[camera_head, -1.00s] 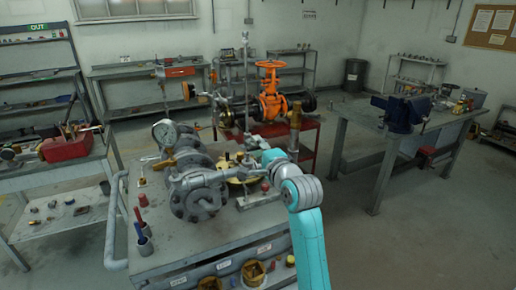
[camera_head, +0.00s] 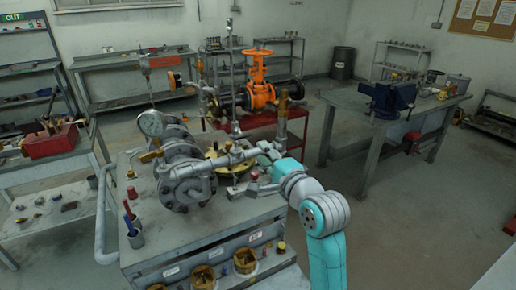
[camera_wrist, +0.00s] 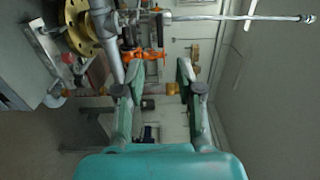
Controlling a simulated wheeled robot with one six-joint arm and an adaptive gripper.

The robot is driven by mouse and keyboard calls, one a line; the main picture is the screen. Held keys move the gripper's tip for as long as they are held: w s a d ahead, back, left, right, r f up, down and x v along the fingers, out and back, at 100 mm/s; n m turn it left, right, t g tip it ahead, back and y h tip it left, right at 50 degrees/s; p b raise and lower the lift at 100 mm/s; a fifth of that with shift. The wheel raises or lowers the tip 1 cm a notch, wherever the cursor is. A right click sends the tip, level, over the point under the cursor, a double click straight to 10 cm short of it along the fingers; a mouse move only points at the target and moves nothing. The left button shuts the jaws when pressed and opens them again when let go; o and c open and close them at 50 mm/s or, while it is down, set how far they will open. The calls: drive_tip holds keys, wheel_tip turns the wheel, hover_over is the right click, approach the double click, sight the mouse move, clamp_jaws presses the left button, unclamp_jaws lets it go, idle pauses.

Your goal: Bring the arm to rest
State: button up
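My gripper (camera_wrist: 157,75) is open, with clear space between its two fingers in the wrist view. Nothing is held between them. In the head view my teal and grey arm reaches over the front workbench (camera_head: 200,235), with its teal end just right of the grey flanged pipe assembly (camera_head: 185,185). The fingers are hard to make out there. The orange gate valve (camera_head: 259,85) stands upright behind the bench. It also shows in the wrist view (camera_wrist: 145,56), beyond the fingers. I cannot tell whether my gripper touches any pipe.
A pressure gauge (camera_head: 151,123) stands on the pipe assembly. A brass-topped upright pipe (camera_head: 282,105) is close behind my arm's end. A workbench with a blue vise (camera_head: 388,98) stands to the right. The floor between the benches is clear.

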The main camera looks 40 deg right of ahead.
drive_tip(key=shift+s+a, duration=0.1)
drive_tip(key=shift+s, duration=0.2)
idle(0.4)
drive_tip(key=s+a+f+n+g+y, duration=0.1)
drive_tip(key=s+a+f+n, duration=0.45)
drive_tip(key=f, duration=0.55)
drive_tip(key=s+a+f+n+y, duration=0.1)
drive_tip(key=s+a+f+n, duration=0.2)
drive_tip(key=s+a+f, duration=0.55)
drive_tip(key=s+a+f+n+y, duration=0.1)
drive_tip(key=s+a+f+n, duration=0.1)
drive_tip(key=s, duration=0.5)
drive_tip(key=s+a+f+n+g+y, duration=0.1)
drive_tip(key=s+a+f+n, duration=0.1)
drive_tip(key=s+a+n, duration=0.2)
drive_tip(key=s+a+f+n+y, duration=0.1)
drive_tip(key=s+a+f+n, duration=0.2)
drive_tip(key=s+n, duration=0.4)
drive_tip(key=s, duration=0.5)
drive_tip(key=shift+a+g, duration=0.3)
